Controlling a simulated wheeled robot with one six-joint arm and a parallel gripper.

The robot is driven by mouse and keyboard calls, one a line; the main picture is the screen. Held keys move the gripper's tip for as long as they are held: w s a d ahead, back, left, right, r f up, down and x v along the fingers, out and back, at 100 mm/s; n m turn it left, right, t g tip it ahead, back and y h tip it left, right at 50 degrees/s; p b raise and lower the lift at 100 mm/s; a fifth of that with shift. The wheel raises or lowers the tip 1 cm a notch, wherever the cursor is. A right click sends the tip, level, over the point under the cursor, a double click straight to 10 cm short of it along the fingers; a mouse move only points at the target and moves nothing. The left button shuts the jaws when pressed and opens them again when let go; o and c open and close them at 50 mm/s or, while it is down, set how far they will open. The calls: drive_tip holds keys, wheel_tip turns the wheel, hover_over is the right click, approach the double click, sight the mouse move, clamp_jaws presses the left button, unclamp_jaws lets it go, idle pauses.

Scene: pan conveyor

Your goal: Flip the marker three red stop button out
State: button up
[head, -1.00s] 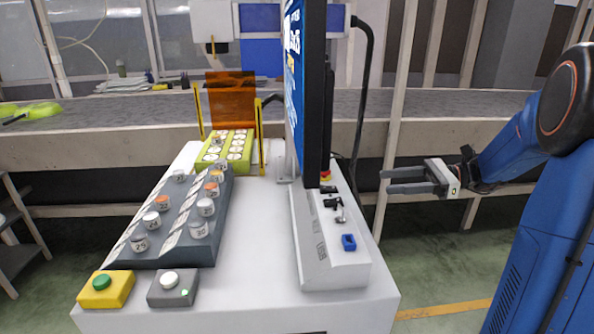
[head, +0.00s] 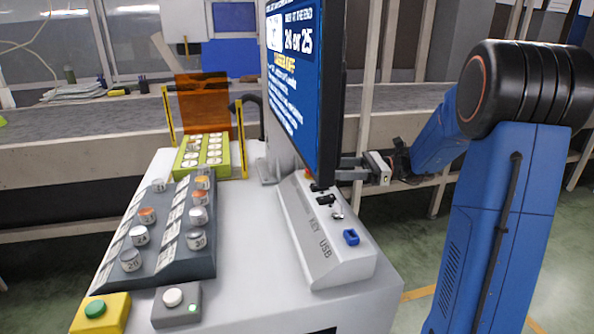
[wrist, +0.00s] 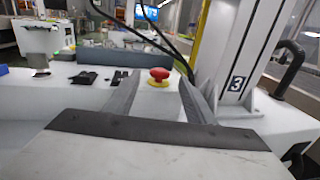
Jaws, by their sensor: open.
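The red stop button (wrist: 159,74) has a round red cap on a yellow base, on the white console near the post with marker three (wrist: 236,83). In the head view only a sliver of the button (head: 309,174) shows beside the screen's lower edge. My gripper (wrist: 158,88) is open and empty, and the button appears between its two grey fingers towards their tips. I cannot tell whether the fingers touch it. In the head view my gripper (head: 346,168) is right of the screen, which partly hides its fingertips.
The tilted blue screen (head: 300,80) stands over the console (head: 325,235), with a key switch (head: 337,216) and blue USB port (head: 351,237). A knob panel (head: 165,235) and green and white buttons lie left. A black curved handle (wrist: 292,65) stands right in the wrist view.

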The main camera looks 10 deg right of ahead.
sight(298, 177)
drive_tip(key=a, duration=0.3)
drive_tip(key=w+a, duration=0.1)
drive_tip(key=a, duration=0.2)
drive_tip(key=w+a, duration=0.1)
drive_tip(key=a, duration=0.3)
